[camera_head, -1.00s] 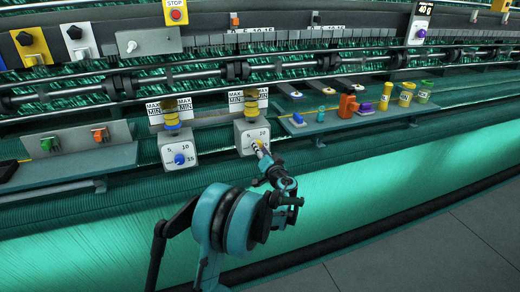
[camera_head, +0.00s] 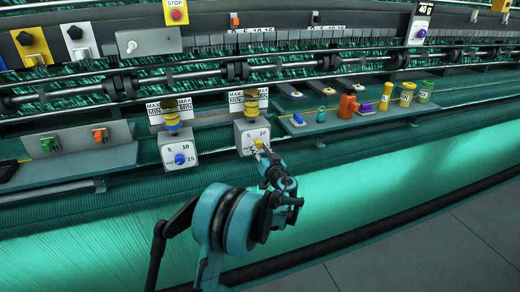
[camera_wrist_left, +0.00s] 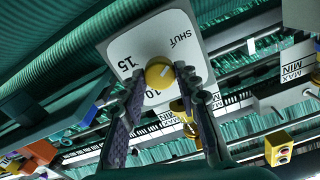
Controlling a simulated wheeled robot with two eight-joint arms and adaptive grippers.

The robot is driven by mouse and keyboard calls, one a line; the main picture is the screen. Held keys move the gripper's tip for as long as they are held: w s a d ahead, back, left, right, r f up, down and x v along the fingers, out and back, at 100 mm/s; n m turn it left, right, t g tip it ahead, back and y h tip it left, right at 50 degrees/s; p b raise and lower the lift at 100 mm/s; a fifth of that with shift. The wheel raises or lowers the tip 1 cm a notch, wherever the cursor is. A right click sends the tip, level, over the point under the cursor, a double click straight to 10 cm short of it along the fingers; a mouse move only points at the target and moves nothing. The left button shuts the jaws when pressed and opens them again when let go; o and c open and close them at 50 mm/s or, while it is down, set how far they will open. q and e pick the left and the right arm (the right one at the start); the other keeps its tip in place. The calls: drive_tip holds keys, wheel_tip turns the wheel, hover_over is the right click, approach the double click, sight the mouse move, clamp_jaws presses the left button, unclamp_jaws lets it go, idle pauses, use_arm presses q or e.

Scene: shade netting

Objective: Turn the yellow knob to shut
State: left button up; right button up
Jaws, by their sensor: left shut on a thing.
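The yellow knob (camera_wrist_left: 158,74) sits on a white dial plate (camera_wrist_left: 130,45) marked SHUT, 10 and 15, which appears tilted and upside down in the left wrist view. A light mark on the knob points up and to the right there, towards the SHUT side. In the head view the knob (camera_head: 258,145) is small and partly hidden by the fingers. My left gripper (camera_wrist_left: 160,78) is shut on the knob, one finger on each side. In the head view the left gripper (camera_head: 262,151) reaches the dial box from below. My right gripper is not in view.
A like box with a blue knob (camera_head: 180,159) stands to the left. A shelf (camera_head: 345,122) with several small coloured items lies to the right. Green netting spreads below.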

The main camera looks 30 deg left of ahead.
use_arm(q)
drive_tip(key=o, duration=1.1)
drive_tip(key=shift+o, duration=0.2)
drive_tip(key=shift+s+d, duration=0.1)
drive_tip(key=v, duration=1.1)
drive_tip(key=shift+s+d, duration=0.3)
